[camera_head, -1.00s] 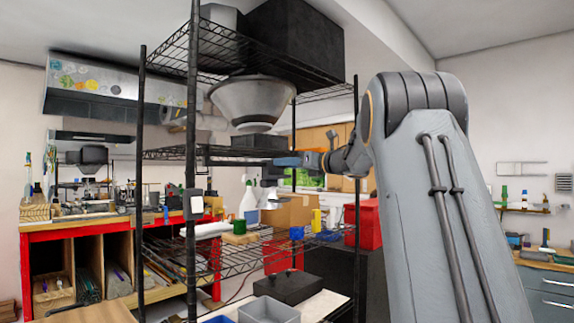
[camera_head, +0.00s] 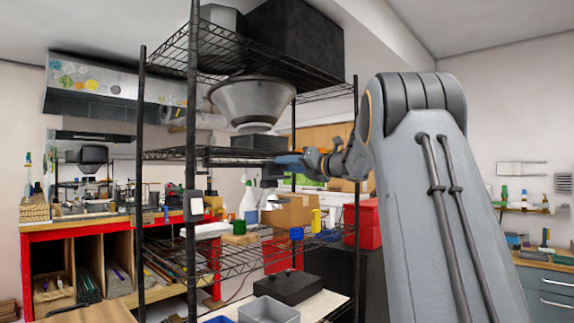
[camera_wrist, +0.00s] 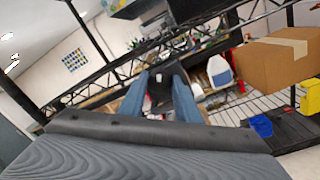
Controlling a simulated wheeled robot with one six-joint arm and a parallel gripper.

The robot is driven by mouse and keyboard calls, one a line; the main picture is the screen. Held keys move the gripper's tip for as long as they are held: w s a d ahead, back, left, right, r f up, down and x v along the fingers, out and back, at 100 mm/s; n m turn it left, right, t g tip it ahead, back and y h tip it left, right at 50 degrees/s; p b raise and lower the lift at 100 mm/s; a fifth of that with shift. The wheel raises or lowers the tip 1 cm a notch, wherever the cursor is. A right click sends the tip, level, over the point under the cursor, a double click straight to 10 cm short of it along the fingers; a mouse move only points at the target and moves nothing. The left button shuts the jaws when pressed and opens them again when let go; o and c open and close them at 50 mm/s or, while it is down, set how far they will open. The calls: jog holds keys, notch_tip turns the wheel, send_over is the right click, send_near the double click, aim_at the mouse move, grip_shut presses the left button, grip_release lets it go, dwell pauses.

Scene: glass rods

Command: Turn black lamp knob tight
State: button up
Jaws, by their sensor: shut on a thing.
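My gripper (camera_head: 280,162), with blue fingers, is at the front edge of the middle wire shelf, reaching in from the right. In the wrist view my gripper (camera_wrist: 160,95) has its two blue fingers on either side of a small black piece, which I take to be the black lamp knob (camera_wrist: 160,84). The fingers are shut on it, and its sides are partly hidden by them. In the head view a dark piece (camera_head: 269,178) hangs just below the fingers; whether it is part of the lamp is hard to tell.
The black wire rack (camera_head: 191,120) surrounds the gripper, with a grey cone-shaped hopper (camera_head: 252,100) above. Red bins (camera_head: 365,224) are at the right.

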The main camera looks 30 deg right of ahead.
jog(key=shift+m+t+h+p, duration=0.35)
jog(key=shift+m+p, duration=3.05)
jog(key=shift+m, duration=3.3)
jog(key=o, duration=1)
jog(key=shift+f, duration=0.1)
jog(key=shift+f, duration=0.15)
jog(key=shift+s, duration=0.1)
